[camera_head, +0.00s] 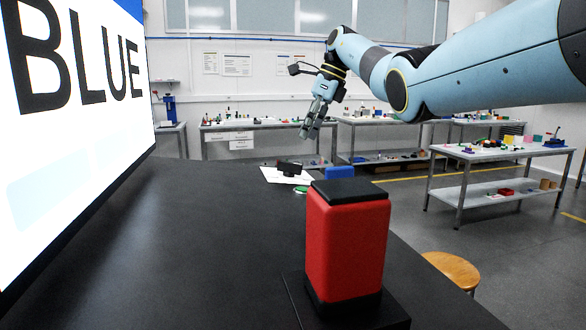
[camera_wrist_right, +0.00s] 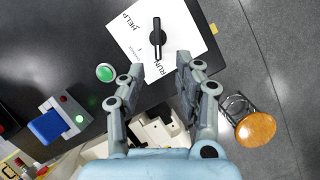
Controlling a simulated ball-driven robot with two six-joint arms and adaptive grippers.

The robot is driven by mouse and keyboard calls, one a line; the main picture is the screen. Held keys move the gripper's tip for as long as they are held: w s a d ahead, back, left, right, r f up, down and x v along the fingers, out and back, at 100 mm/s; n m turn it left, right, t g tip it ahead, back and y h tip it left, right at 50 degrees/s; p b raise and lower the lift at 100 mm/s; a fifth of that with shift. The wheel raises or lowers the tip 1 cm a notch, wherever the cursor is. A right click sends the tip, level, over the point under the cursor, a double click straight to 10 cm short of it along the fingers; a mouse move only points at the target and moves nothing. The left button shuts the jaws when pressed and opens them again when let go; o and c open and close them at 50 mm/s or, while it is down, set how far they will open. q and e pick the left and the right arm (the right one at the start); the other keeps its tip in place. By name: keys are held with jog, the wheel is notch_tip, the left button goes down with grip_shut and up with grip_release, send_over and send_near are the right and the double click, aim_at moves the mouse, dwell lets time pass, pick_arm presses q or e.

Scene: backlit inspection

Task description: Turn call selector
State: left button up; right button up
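The call selector is a black bar-shaped knob (camera_head: 289,168) on a white plate (camera_head: 270,175) at the table's far end. My right gripper (camera_head: 309,134) hangs above the plate, pointing down. In the right wrist view its fingers (camera_wrist_right: 160,68) are spread with nothing between them, and the knob shows just beyond the fingertips, apart from them. My left gripper is in neither view.
A large red block with a black top (camera_head: 345,240) stands at the front of the black table. A green button (camera_wrist_right: 105,72) and a blue block (camera_wrist_right: 47,127) are near the plate. A bright screen reading BLUE (camera_head: 70,100) fills the left. A stool (camera_wrist_right: 255,130) stands off the table.

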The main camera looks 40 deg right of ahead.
aim_at(290, 167)
jog(key=p+x, duration=0.1)
jog(key=x, duration=0.8)
jog(key=shift+a+f, duration=0.15)
jog(key=shift+a, duration=0.05)
jog(key=shift+c, duration=0.3)
grip_shut()
